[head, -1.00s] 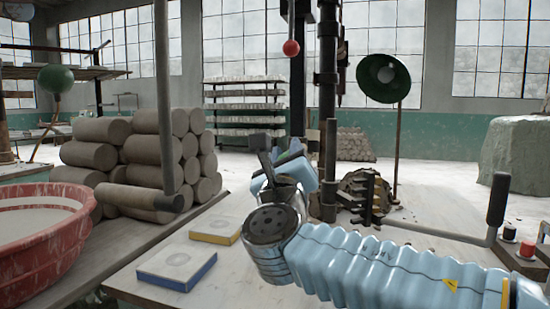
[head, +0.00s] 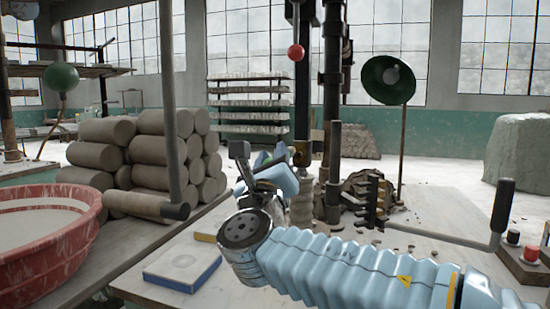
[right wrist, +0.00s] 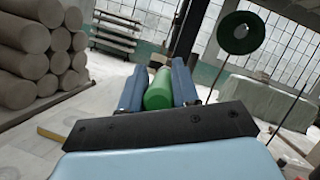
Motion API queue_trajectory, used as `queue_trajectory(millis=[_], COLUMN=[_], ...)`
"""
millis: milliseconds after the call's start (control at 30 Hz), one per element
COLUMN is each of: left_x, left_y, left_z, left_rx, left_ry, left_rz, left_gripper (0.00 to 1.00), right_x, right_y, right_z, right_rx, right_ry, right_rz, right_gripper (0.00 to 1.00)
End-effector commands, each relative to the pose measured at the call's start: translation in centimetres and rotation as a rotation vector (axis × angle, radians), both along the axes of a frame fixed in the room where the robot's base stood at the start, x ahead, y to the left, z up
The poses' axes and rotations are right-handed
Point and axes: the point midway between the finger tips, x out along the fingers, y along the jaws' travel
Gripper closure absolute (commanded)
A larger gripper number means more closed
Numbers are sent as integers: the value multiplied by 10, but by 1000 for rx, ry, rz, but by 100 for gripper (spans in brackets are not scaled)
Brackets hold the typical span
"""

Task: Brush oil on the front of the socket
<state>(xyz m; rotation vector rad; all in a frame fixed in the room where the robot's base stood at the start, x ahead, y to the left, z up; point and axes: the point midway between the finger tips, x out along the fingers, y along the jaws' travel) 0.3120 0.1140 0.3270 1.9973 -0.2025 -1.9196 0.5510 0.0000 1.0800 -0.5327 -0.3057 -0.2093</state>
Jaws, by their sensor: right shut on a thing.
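My right gripper (head: 281,161) is in the middle of the head view, in front of the dark press column. In the right wrist view its two blue fingers (right wrist: 158,88) are shut on a green cylindrical handle (right wrist: 159,90), which looks like the brush's. The brush's bristles cannot be made out. Just right of the fingers in the head view is a small brass-coloured part (head: 301,154); I cannot tell whether it is the socket or belongs to the brush. A pale ribbed column (head: 301,207) stands below it. My left gripper is not in view.
A blue-edged tile (head: 183,266) lies on the table, with a yellow-edged one (head: 206,237) behind it. A red basin (head: 90,212) and stacked clay rolls (head: 103,160) are at the left.

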Motion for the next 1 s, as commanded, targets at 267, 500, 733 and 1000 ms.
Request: queue_trajectory(millis=[267,500,733,1000], left_x=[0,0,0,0], left_y=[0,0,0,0], left_z=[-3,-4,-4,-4], left_rx=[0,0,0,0], left_ry=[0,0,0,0], left_rz=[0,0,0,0], left_gripper=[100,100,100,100], right_x=[-25,-50,-57,-59], right_y=[9,17,18,19], right_z=[0,0,0,0], right_rx=[0,-2,0,0], right_ry=[-1,-1,0,-1], right_rz=[3,2,0,0], right_gripper=[100,100,100,100])
